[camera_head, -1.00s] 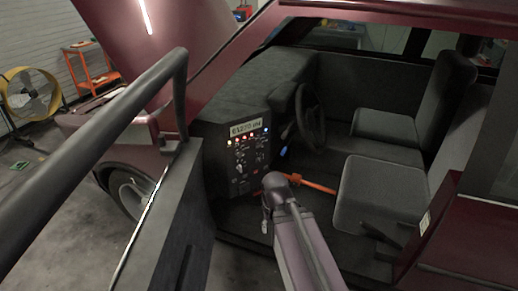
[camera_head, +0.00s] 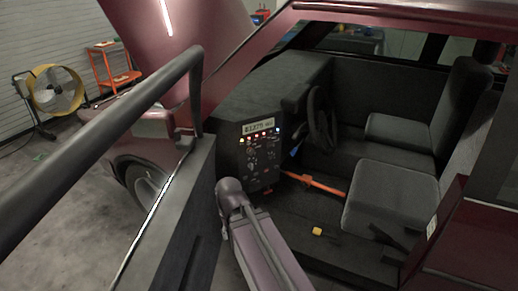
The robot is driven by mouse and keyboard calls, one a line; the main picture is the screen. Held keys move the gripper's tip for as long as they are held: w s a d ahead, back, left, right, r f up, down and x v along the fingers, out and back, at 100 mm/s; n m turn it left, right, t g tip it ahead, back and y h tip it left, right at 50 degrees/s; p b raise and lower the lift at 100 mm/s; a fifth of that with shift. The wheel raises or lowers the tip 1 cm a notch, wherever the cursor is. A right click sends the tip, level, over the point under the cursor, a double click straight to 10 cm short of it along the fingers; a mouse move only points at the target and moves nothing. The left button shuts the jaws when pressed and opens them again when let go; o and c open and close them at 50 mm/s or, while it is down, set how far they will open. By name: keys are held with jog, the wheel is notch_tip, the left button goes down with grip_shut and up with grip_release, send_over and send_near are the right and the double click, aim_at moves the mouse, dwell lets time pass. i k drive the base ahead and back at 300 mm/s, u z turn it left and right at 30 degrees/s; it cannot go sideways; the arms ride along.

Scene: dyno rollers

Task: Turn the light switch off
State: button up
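The dashboard control panel (camera_head: 250,160) of the dark red vehicle shows in the head view, left of the steering wheel. It has a digital display (camera_head: 258,127), a row of lit coloured lights and several small knobs and switches. I cannot tell which one is the light switch. My arm rises from the bottom, and its rounded joint stands in front of the panel's lower left. My gripper is hidden behind my arm or the door, so I cannot see whether it touches the panel.
The open door (camera_head: 180,215) with its thick frame bar stands close on the left. The steering wheel (camera_head: 320,120) and seats (camera_head: 390,195) are to the right. An orange bar (camera_head: 315,184) and a small yellow object (camera_head: 317,231) are low in the cabin, near the floor.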

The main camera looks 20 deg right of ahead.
aim_at(270, 145)
jog(key=u, duration=0.4)
jog(key=k, duration=0.95)
jog(key=z, duration=0.8)
jog(key=i, duration=1)
jog(key=z, duration=0.05)
